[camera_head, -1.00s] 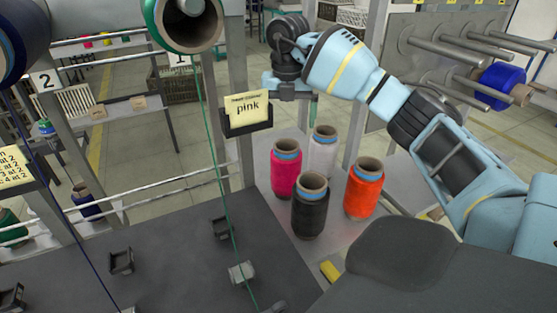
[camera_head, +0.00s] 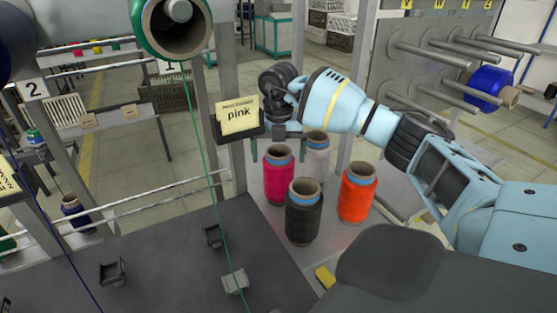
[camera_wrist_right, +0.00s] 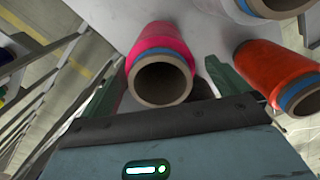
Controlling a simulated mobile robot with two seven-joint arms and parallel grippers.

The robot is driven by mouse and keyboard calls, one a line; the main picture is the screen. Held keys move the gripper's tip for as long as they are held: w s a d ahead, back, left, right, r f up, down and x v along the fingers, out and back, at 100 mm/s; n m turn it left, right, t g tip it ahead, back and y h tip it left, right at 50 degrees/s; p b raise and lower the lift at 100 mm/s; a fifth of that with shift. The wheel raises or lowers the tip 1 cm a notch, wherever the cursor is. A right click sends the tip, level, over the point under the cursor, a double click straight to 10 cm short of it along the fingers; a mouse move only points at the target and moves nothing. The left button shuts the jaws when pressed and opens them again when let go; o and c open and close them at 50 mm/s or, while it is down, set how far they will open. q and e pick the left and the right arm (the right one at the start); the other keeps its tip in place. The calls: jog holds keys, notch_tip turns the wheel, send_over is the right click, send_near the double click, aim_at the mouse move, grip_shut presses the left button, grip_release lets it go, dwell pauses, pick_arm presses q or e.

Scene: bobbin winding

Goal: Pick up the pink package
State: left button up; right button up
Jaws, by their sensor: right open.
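The pink package (camera_head: 279,178) is a pink yarn spool with a blue band and brown core, standing upright on a light tray (camera_head: 331,221). It also shows in the right wrist view (camera_wrist_right: 160,48), seen from above its core opening. My right gripper (camera_head: 284,132) is above and just behind the pink spool, pointing down. In the right wrist view its two green fingers (camera_wrist_right: 167,80) are spread, with the spool's top end between them in the picture. The fingers are open and hold nothing. My left gripper is not in view.
A black spool (camera_head: 304,215), an orange spool (camera_head: 356,195) and a white spool (camera_head: 317,158) stand close around the pink one. A green thread runs down at the left.

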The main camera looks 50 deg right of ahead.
notch_tip(320, 180, down, 3)
jog(key=shift+f, duration=0.15)
jog(key=c, duration=1.1)
